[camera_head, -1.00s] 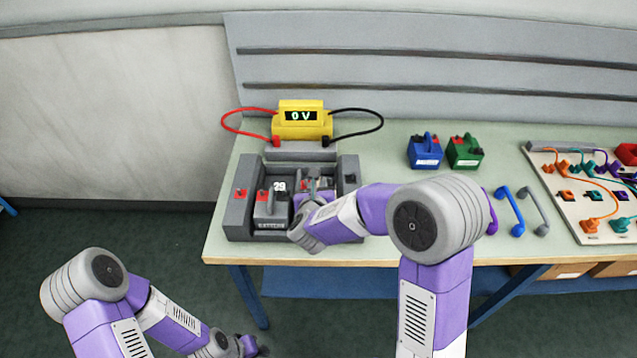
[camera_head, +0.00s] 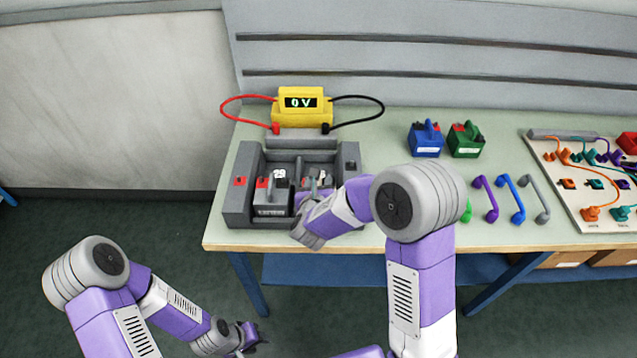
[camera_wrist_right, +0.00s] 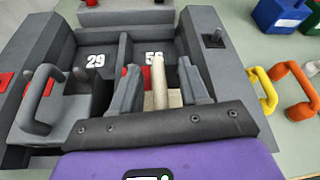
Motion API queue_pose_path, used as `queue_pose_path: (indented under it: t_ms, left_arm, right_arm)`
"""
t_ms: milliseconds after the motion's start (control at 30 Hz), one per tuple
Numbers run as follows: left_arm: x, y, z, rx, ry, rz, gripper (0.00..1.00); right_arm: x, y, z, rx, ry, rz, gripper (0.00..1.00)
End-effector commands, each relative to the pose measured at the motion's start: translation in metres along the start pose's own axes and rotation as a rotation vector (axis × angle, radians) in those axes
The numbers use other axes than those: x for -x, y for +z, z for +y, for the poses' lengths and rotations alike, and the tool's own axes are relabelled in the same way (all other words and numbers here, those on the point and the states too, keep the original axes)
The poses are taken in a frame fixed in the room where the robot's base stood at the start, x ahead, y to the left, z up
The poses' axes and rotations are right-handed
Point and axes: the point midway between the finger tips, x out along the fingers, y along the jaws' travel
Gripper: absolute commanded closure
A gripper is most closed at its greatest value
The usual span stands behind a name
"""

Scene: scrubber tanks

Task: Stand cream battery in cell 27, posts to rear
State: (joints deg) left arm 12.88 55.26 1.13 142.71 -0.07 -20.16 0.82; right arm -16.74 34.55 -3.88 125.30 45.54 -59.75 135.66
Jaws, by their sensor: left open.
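The cream battery (camera_wrist_right: 168,100) is at the front right of the grey tray (camera_head: 236,207), mostly hidden by my right gripper. Its upright cream handle stands between the two fingers of my right gripper (camera_wrist_right: 160,85), with a gap on each side, so the gripper looks open around it. Red shows just behind the handle. Two rear cells are empty, one marked 29 (camera_wrist_right: 95,60) and one that seems to read 56 (camera_wrist_right: 153,56). No number 27 is readable. My left gripper (camera_head: 252,340) is open and empty, low in front of the bench.
A grey battery (camera_head: 270,200) fills the front left of the tray. A yellow meter (camera_head: 302,108) reading 0 V stands behind. Blue (camera_head: 426,140) and green (camera_head: 465,139) batteries, coloured handles (camera_head: 512,198) and a wired board (camera_head: 585,185) lie to the right.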

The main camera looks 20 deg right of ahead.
Motion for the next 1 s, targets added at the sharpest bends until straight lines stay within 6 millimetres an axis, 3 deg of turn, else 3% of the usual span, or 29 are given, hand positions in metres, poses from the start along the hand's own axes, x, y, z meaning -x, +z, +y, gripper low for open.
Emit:
queue_pose_path:
  t_ms: [267,367,700,1000]
  left_arm:
    - [0.000,0.000,0.000,0.000,0.000,0.000,0.57]
    - [0.000,0.000,0.000,0.000,0.000,0.000,0.57]
    - [0.002,0.000,0.001,0.000,0.000,0.000,0.57]
    - [0.003,0.000,0.001,0.000,0.000,0.000,0.57]
  right_arm:
    - [0.006,0.001,0.001,-0.001,0.002,0.000,0.55]
    - [0.020,0.001,0.001,-0.001,0.003,-0.001,0.55]
    - [0.091,0.001,0.001,0.001,0.003,-0.003,0.55]
    - [0.119,0.000,0.000,0.001,0.000,0.000,0.55]
